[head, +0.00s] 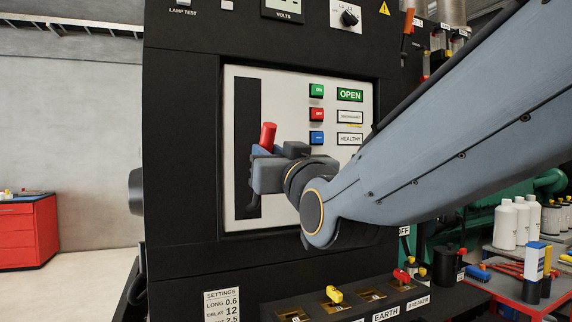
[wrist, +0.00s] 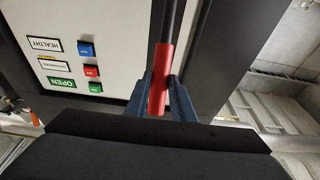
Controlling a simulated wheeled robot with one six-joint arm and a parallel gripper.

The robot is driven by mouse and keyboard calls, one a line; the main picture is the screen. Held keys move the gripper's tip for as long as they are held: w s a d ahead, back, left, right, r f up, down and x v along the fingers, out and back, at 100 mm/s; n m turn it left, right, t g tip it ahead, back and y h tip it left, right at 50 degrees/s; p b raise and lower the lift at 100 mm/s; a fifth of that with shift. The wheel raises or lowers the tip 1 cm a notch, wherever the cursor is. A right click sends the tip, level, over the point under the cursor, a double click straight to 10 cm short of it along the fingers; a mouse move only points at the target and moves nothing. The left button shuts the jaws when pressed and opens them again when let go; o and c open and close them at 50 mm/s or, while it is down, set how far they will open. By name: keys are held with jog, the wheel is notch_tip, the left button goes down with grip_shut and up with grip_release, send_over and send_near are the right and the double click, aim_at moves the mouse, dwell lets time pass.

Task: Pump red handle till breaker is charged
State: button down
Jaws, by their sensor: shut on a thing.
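The red handle (head: 268,135) stands in front of the dark vertical slot (head: 247,110) on the white breaker panel (head: 290,85). My gripper (head: 262,152) is shut on it, low in the slot's middle part. In the wrist view the red handle (wrist: 160,80) sits between the two blue fingers (wrist: 159,97), with its dark lever shaft running up behind it. The panel's green OPEN sign (head: 350,95) is lit. Below it is a white label whose words are too small to read in the head view, then a HEALTHY label (head: 350,139).
Green, red and blue buttons (head: 316,115) sit beside the labels, close to my wrist. A ledge with yellow and red keys (head: 334,294) juts out below the panel.

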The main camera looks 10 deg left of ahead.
jog(key=w+a+r, duration=0.1)
jog(key=w, duration=0.1)
jog(key=w+a+r, duration=0.1)
jog(key=w+r, duration=0.1)
jog(key=shift+a+r, duration=0.2)
jog(key=shift+r, duration=0.1)
jog(key=x, duration=0.4)
jog(key=shift+r, duration=0.35)
